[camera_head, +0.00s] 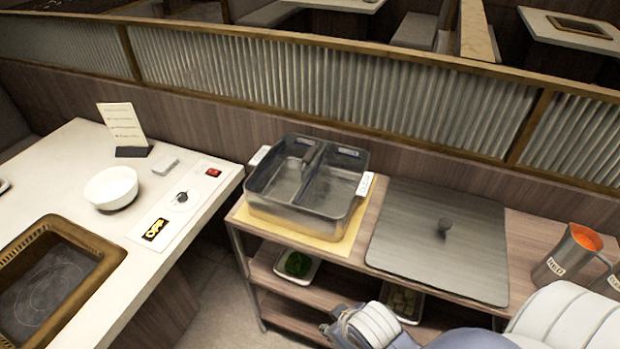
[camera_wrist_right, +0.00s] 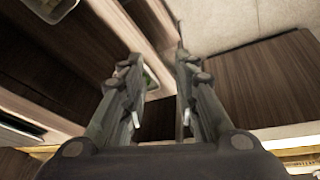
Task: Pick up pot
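The pot (camera_head: 280,188) is a rectangular grey metal vessel with a divider down its middle and pale handles at its left and right ends. It looks empty and stands on a yellow mat (camera_head: 300,236) on the cart top in the head view. My right arm reaches in at the bottom right, in front of the cart and apart from the pot. My right gripper (camera_wrist_right: 158,80) is open and empty in the right wrist view, with its fingers spread. The pot is not recognisable in that view. My left gripper does not show.
A flat grey lid (camera_head: 415,255) with a knob lies right of the pot. A metal pitcher (camera_head: 563,258) stands further right. Small trays (camera_head: 297,268) sit on the shelf below. Left is a white table (camera_head: 75,160) with a bowl (camera_head: 111,187) and cooker (camera_head: 55,285). A ribbed partition (camera_head: 330,95) runs behind.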

